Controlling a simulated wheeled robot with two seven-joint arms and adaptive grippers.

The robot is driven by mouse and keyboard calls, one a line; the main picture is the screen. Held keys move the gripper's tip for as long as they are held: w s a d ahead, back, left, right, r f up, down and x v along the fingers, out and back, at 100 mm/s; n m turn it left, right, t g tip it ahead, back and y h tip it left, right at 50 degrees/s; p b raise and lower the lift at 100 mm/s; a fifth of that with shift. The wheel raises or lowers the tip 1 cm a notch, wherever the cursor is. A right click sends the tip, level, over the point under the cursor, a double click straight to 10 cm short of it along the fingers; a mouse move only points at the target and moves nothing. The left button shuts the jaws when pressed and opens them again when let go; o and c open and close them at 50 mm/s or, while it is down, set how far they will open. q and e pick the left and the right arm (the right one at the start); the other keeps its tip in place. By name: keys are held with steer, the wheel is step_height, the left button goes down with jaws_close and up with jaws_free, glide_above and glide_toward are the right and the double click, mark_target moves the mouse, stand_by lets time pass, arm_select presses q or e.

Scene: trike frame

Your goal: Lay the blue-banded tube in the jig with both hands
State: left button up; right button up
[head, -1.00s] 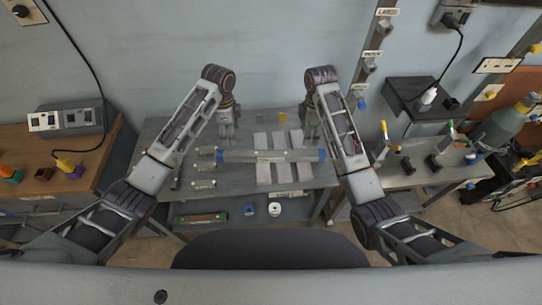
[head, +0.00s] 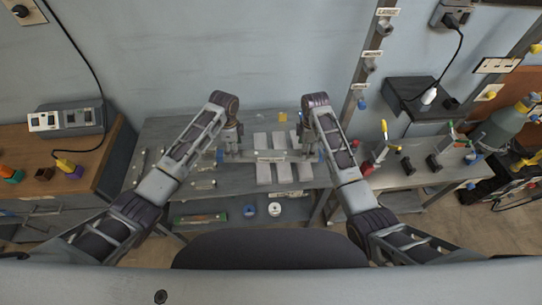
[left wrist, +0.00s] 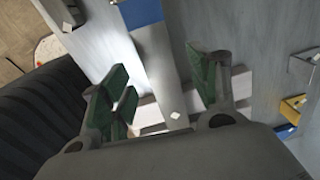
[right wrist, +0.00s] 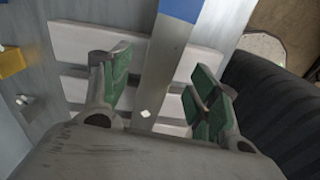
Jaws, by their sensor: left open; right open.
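The blue-banded tube (head: 270,155) lies level across the workbench, over the pale slats of the jig (head: 263,173). One blue end shows at its left in the head view, another at its right. My left gripper (head: 232,152) is open above the left part of the tube. In the left wrist view the tube (left wrist: 160,65) runs between its green-padded fingers (left wrist: 165,95). My right gripper (head: 306,150) is open at the right part. In the right wrist view the tube (right wrist: 160,80) passes between its fingers (right wrist: 160,98). Whether pads touch the tube cannot be told.
Short grey pieces (head: 203,184) lie on the bench left of the jig. A yellow block (head: 283,117) sits behind it. A lower shelf holds a white roll (head: 274,210). A side table (head: 400,178) with tools stands at right.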

arm_select(q)
steer(key=shift+f, duration=2.4)
arm_select(e)
steer(key=shift+f, duration=2.35)
arm_select(q)
jaws_close()
arm_select(e)
jaws_close()
arm_select(q)
steer(key=shift+r, duration=0.1)
